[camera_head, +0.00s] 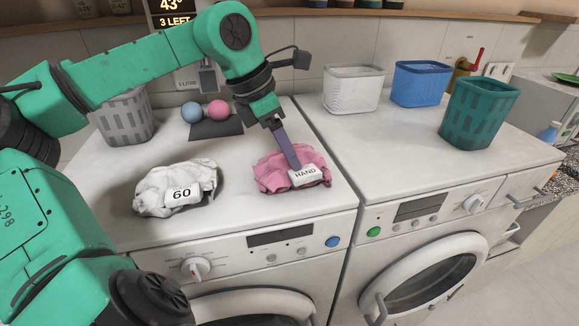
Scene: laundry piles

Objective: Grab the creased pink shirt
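The creased pink shirt (270,173) lies in a crumpled heap on top of the left washing machine, near its front right. A white tag reading "HAND" (305,175) sits on its right front part. My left gripper (295,163) reaches down from above, and its fingertips are at the shirt just behind the tag. The fingers overlap in this view, so I cannot tell whether they are open or shut on the cloth. My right gripper is not in view.
A white crumpled garment tagged "60" (152,194) lies left of the shirt. Behind are a blue ball (192,112), a pink ball (218,110) and a grey basket (126,117). White (352,90), blue (419,85) and teal (478,112) baskets stand on the right machine (400,155), whose front top is clear.

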